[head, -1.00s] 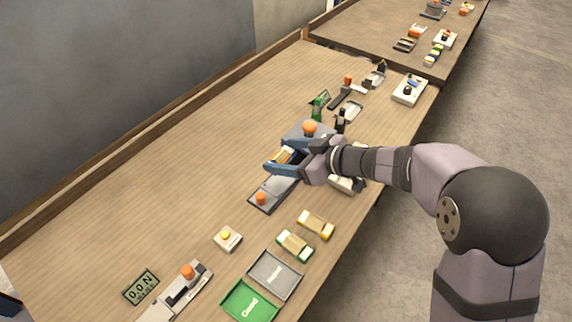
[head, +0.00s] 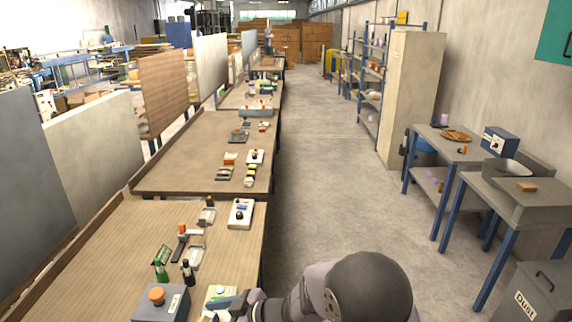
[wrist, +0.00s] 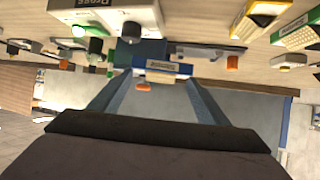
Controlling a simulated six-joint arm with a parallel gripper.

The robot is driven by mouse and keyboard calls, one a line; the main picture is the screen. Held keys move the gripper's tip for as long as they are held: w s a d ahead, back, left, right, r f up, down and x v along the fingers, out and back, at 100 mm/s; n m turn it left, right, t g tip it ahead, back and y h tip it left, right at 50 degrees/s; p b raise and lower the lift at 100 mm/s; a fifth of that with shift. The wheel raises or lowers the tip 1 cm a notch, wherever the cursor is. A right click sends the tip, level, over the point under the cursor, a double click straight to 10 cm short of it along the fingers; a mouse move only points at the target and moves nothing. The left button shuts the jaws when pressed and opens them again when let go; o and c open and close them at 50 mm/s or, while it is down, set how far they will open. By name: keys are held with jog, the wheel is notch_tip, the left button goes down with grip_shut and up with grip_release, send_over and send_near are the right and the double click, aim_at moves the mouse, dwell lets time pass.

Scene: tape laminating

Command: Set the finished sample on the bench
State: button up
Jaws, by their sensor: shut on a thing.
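In the head view my gripper (head: 228,304) is cut by the bottom edge, right of a grey box with an orange button (head: 157,297). The fingertips and the held piece cannot be made out clearly there. The wooden bench (head: 110,245) runs along the left, and its surface also shows in the wrist view (wrist: 205,18).
In the wrist view a white block labelled Press (wrist: 105,12) and yellow-edged pieces (wrist: 262,14) are near. The bench's left strip is clear.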

jog(key=shift+m+t, duration=0.4)
jog(key=shift+m, duration=0.1)
jog(key=d+f, duration=0.1)
jog(key=d, duration=0.1)
jog(key=w+d+f, duration=0.1)
jog(key=d, duration=0.2)
jog(key=w+d+f, duration=0.1)
jog(key=d, duration=0.2)
jog(key=shift+w+d+f+b, duration=0.1)
jog(key=shift+d+f+b, duration=0.05)
jog(key=shift+f+b, duration=0.25)
jog(key=s+d+f+m+t+h+b, duration=0.1)
jog(key=s+d+f, duration=0.15)
jog(key=d, duration=0.65)
jog(key=s+d+f+m+t+b, duration=0.1)
jog(key=s+d+f, duration=0.15)
jog(key=d, duration=0.55)
jog(key=s+d+f+m+t+h+b, duration=0.1)
jog(key=d+f, duration=0.2)
jog(key=d, duration=0.6)
notch_tip(320, 180, up, 19)
jog(key=p, duration=1.9)
jog(key=shift+a+f, duration=0.15)
jog(key=shift+s, duration=0.1)
jog(key=shift+f, duration=0.1)
